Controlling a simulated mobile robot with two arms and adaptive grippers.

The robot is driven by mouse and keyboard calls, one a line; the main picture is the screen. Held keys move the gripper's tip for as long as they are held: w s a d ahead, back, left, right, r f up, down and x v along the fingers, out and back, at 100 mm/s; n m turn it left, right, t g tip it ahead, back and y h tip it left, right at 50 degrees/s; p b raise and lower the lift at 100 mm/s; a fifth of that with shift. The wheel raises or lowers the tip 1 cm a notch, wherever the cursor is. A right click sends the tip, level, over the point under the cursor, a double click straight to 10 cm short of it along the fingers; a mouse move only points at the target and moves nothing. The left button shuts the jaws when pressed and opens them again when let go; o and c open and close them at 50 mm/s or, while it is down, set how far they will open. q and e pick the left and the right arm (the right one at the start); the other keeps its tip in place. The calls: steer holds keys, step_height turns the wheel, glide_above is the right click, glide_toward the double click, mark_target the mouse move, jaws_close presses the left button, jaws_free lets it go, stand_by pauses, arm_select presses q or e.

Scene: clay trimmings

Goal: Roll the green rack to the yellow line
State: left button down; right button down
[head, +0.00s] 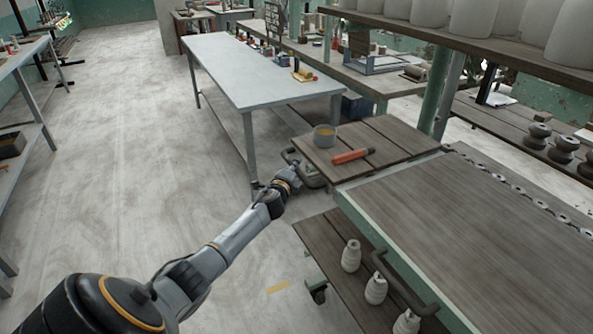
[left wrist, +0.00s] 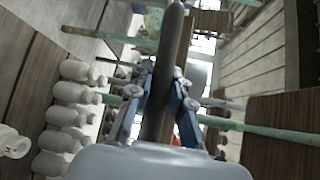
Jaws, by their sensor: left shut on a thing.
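A green-framed rack (head: 358,222) with dark wooden shelves stands at the right in the head view. White bottle shapes stand on its lower shelf, and a caster (head: 317,293) shows under its corner. My left gripper (head: 290,178) reaches a dark handle (head: 291,155) beside a wooden top. In the left wrist view, the left gripper (left wrist: 163,88) is shut on a dark bar (left wrist: 172,45), with green posts and shelves behind. Which rack this handle belongs to is hard to tell. A short yellow line (head: 278,287) lies on the floor. My right gripper is not in view.
A cup (head: 324,136) and an orange-handled tool (head: 352,156) lie on the wooden top. A grey table (head: 255,75) stands just beyond my gripper. Shelving (head: 22,88) lines the left edge. The pale floor (head: 120,150) between is clear.

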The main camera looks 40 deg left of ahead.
arm_select(q)
steer(key=shift+f, duration=0.1)
steer(key=c, duration=1.2)
jaws_free()
steer(key=shift+s, duration=0.15)
steer(key=v, duration=1.2)
steer(key=s+d+f+n+g+h, duration=0.15)
steer(key=s+f, duration=0.35)
steer(key=f, duration=0.6)
steer(key=s+d+f+n+g, duration=0.3)
steer(key=s+f, duration=0.2)
steer(key=f, duration=0.6)
steer(key=s+d+f+n+g+h, duration=0.15)
steer(key=s+f, duration=0.35)
steer(key=f, duration=0.6)
steer(key=s+d+f+n+g+h, duration=0.1)
steer(key=s+d+f+n+g, duration=0.1)
steer(key=s+d+f, duration=0.4)
steer(key=s+d+f+n+g+h, duration=0.1)
steer(key=s+d+f, duration=0.6)
steer(key=s, duration=1)
steer(key=s+d+f+n+g+h, duration=0.1)
steer(key=s+d+f+n+g, duration=0.2)
steer(key=s+d+f+g, duration=0.2)
steer(key=s+d+f, duration=0.1)
steer(key=s+d, duration=0.2)
steer(key=s, duration=0.3)
steer(key=shift+d+f+n+p, duration=0.2)
steer(key=shift+d+n+p, duration=0.1)
steer(key=shift+p, duration=0.1)
